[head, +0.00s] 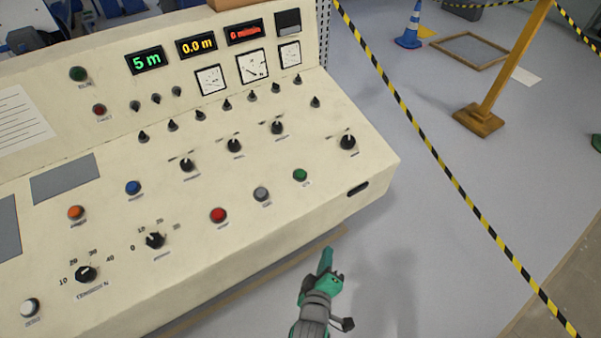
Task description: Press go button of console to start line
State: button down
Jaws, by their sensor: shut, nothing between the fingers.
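The cream console (250,195) fills the left and middle of the head view, with a sloped top full of buttons and knobs. A green button (300,175) sits near its right front corner; its label is too small to read. Another green button (78,74) is on the back panel at the upper left. My gripper (327,250) is shut and empty, in front of the console's front edge and below the green button in the picture, apart from it.
Black knobs (347,143) stand up from the console top, one right of the green button. Displays (146,60) are lit at the back. Yellow-black tape (432,150) and a wooden post (480,120) are on the right. Grey floor (420,260) is clear right of my gripper.

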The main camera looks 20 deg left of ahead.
jog(key=w+a+r+n, duration=0.2)
jog(key=w, duration=0.2)
jog(key=w+a+r+n, duration=0.2)
jog(key=w, duration=0.1)
jog(key=w+a+r+n+g, duration=0.1)
jog(key=w+r+n, duration=0.1)
jog(key=w+r, duration=0.1)
jog(key=shift+w+a, duration=0.4)
jog(key=shift+w, duration=0.45)
notch_tip(320, 180, up, 12)
jog(key=n+g, duration=0.1)
jog(key=n, duration=0.5)
send_over(300, 174)
jog(key=s+d, duration=0.2)
jog(key=s, duration=0.1)
jog(key=shift+d+r, duration=0.1)
jog(key=shift+d, duration=0.1)
jog(key=shift+w+a+f, duration=0.25)
jog(key=shift+f, duration=1.2)
jog(key=shift+w+a+f, duration=0.2)
jog(key=shift+a+f, duration=0.1)
jog(key=shift+f, duration=1.1)
jog(key=shift+w+a+f, duration=0.25)
jog(key=shift+f, duration=1.2)
jog(key=shift+f, duration=0.15)
jog(key=shift+f, duration=0.25)
